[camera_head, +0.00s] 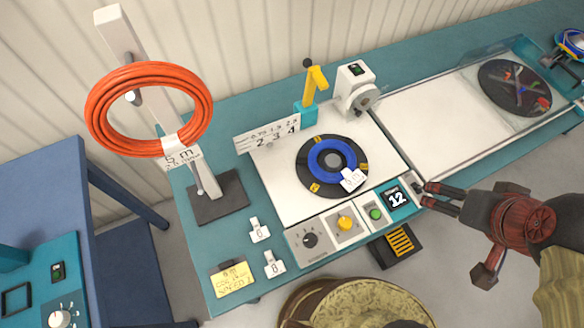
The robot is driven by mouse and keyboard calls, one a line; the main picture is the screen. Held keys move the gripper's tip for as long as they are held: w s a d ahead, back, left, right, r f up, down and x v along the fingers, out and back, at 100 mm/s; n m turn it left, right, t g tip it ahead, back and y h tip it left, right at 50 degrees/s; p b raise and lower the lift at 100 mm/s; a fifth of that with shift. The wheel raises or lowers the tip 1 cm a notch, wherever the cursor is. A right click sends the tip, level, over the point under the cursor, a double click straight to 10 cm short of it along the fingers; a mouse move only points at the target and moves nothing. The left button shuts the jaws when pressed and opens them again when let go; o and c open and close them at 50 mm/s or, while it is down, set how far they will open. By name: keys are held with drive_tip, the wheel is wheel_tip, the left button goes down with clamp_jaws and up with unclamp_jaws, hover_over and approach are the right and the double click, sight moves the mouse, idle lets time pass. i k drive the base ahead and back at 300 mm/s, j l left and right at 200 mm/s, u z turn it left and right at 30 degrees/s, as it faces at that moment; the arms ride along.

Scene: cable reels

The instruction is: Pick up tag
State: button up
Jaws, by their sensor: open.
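Small white tags lie on the teal bench: one tag (260,230) near the front left and another tag (274,264) just below it. A further white tag (352,179) rests on the blue cable coil (318,147) on the round black turntable (305,184). A white label (181,157) reading 5 m hangs at the orange coil. No tag shows between the fingers. The loose tags are well to its left.
An orange coil (103,124) hangs on a grey post (206,182). A control panel with a knob (310,240), yellow button (344,223) and display (396,198) lines the bench front. A yellow note (233,281) lies at the front-left corner. A round stool-like top (375,300) stands in front.

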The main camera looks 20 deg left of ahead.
sight(275, 269)
drive_tip(key=k+j+u, duration=0.2)
drive_tip(key=u, duration=0.15)
drive_tip(key=k+j+u, duration=0.15)
drive_tip(key=j+u, duration=0.25)
drive_tip(key=k+j+u, duration=0.1)
drive_tip(key=j+u, duration=0.25)
drive_tip(key=k+l, duration=0.05)
drive_tip(key=l, duration=0.05)
